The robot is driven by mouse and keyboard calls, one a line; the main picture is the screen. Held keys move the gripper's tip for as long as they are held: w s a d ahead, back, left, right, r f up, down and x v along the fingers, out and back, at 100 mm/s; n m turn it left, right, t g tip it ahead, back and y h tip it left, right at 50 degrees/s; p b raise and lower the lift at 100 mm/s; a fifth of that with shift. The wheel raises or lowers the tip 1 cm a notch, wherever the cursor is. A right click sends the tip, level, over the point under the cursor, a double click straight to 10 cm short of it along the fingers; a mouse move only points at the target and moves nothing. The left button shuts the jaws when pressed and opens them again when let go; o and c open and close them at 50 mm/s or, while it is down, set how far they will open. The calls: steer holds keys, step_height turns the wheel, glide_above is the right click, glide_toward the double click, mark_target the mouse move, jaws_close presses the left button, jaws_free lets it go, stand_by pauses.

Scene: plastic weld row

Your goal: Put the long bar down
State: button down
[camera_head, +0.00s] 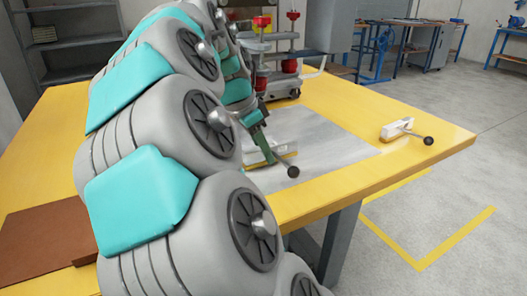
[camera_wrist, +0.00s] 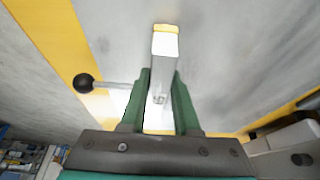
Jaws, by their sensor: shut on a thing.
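The long bar (camera_wrist: 165,44) is pale with a yellow end. A thin lever with a black ball knob (camera_wrist: 83,83) sticks out from its side. My gripper (camera_wrist: 161,82) is shut on the bar, with a green finger on each side. In the head view the bar (camera_head: 287,150) is at or just above the grey plate (camera_head: 325,141) on the yellow table. I cannot tell whether it touches. My arm hides part of the bar and the left of the plate. My gripper (camera_head: 267,153) also shows there, partly hidden.
A similar pale piece with a ball-ended lever (camera_head: 397,129) lies on the yellow table (camera_head: 440,143) to the right. A machine with red parts (camera_head: 289,66) stands behind the plate. A brown board (camera_head: 45,240) lies at front left. The plate's right part is clear.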

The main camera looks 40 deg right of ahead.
steer(key=shift+f, duration=0.35)
steer(key=shift+f, duration=0.1)
steer(key=c, duration=0.6)
jaws_free()
steer(key=shift+c, duration=0.2)
steer(key=v, duration=1.2)
steer(key=shift+a, duration=0.15)
